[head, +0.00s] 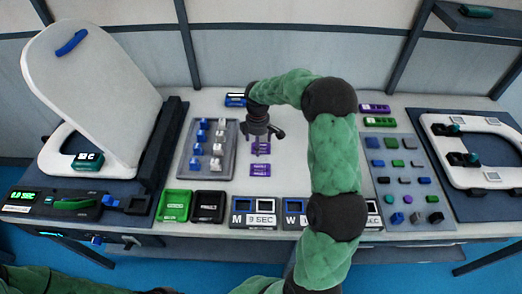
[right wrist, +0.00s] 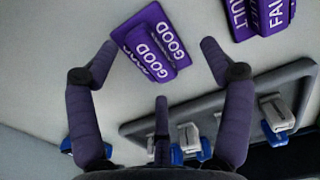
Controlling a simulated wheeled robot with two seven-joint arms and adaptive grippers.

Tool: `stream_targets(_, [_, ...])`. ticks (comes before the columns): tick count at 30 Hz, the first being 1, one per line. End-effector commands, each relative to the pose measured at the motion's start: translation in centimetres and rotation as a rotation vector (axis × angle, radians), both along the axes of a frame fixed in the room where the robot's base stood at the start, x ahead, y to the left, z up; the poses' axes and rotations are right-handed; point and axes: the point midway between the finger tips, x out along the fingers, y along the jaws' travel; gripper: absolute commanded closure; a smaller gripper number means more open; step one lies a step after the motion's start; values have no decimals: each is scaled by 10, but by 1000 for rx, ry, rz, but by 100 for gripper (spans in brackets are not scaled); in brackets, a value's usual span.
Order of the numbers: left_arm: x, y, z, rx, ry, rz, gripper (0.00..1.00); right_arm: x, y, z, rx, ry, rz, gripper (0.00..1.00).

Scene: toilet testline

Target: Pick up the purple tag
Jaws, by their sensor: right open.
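Two purple tags lie on the pale table in the head view: one (head: 260,169) in front of my right gripper, the other (head: 262,149) partly hidden just below it. In the right wrist view, a purple tag reading GOOD (right wrist: 150,45) appears doubled or stacked and lies between the open fingers. Purple tags reading FAULT or similar (right wrist: 262,14) are cut off at the top right. My right gripper (head: 262,133) points down above the tags, open and empty. Its spread fingers also show in the right wrist view (right wrist: 158,62). My left gripper is not in view.
A grey tray (head: 232,170) with blue and white pieces stands left of the tags. Green (head: 174,206) and black (head: 209,207) trays lie in front, beside labelled bins (head: 254,222). A toilet seat unit (head: 95,95) is at left; a board of coloured blocks (head: 400,170) is at right.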

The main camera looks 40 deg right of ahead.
Motion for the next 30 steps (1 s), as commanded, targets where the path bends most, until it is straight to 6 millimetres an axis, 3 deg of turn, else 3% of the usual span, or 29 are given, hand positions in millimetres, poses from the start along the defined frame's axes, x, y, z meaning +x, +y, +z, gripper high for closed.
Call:
stream_targets(3, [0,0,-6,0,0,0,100,0,0,-12,0,-1,-1,20])
stream_targets(9, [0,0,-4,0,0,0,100,0,0,-11,0,-1,-1,20])
stream_targets(11, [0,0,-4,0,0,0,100,0,0,-11,0,-1,-1,34])
stream_targets(15, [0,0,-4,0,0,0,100,0,0,-11,1,-1,-1,73])
stream_targets(18, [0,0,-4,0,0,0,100,0,1,-12,1,2,0,90])
stream_targets(30, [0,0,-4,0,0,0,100,-2,2,-14,4,8,2,91])
